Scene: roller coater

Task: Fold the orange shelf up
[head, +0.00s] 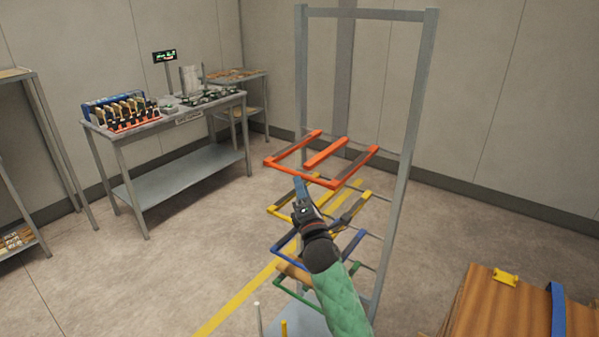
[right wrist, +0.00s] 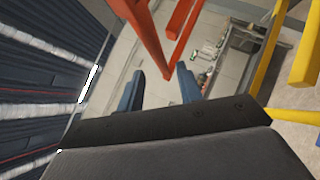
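The orange shelf (head: 368,161) is an open frame with a middle bar, hinged on a grey upright rack (head: 402,120). It stands out about level, as the top one of several coloured shelves. My right gripper (head: 300,186) is just below the front left part of the orange shelf in the head view. In the right wrist view its two blue fingers (right wrist: 158,88) are apart with nothing between them, and orange bars (right wrist: 150,40) are just beyond the fingertips. I cannot tell whether a finger touches the orange frame. My left gripper is not in view.
Below it are a yellow shelf (head: 361,207), a blue shelf (head: 352,243) and a green shelf (head: 345,297) on the same rack. A workbench (head: 185,172) stands at the back left. A wooden-looking stack (head: 490,305) is at the lower right.

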